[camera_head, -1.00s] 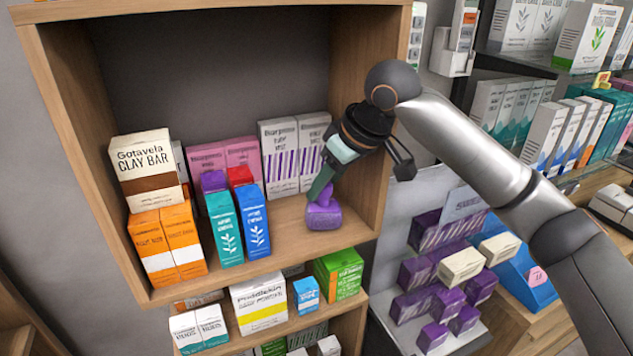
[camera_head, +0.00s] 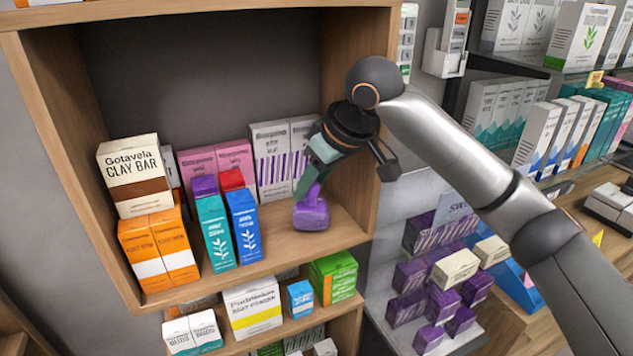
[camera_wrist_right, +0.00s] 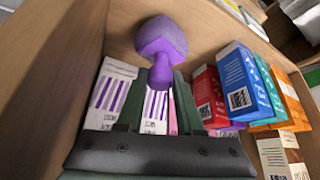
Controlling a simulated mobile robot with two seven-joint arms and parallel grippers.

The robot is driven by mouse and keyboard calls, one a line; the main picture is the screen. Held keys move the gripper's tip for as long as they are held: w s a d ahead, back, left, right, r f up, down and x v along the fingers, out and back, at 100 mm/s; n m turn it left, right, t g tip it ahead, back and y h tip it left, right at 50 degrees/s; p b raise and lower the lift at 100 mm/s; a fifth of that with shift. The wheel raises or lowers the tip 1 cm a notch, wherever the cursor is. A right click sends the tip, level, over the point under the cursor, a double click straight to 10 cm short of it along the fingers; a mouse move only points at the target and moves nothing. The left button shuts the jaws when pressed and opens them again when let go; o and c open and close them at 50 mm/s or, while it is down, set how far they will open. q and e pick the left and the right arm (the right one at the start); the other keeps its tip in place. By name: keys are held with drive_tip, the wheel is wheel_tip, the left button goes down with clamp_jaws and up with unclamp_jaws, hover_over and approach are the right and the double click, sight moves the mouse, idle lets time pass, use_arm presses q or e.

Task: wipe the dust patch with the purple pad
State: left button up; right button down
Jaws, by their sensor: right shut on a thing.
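The head view does not show clearly whether the base touches the board. In the right wrist view the pad (camera_wrist_right: 161,42) extends beyond the green fingers (camera_wrist_right: 158,112), which pinch its stem. No dust patch can be made out in either view; the pad or gripper may hide it. My left gripper is not in view.
A blue box (camera_head: 245,223) and a teal box (camera_head: 215,230) stand left of the pad. Purple-striped white boxes (camera_head: 271,165) stand behind it. The cubby's right wall (camera_head: 352,100) is close to my gripper. Orange boxes (camera_head: 158,245) and a clay bar box (camera_head: 133,175) fill the left side.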

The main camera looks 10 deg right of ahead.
drive_tip(key=shift+a+r, duration=0.15)
drive_tip(key=shift+r, duration=2.8)
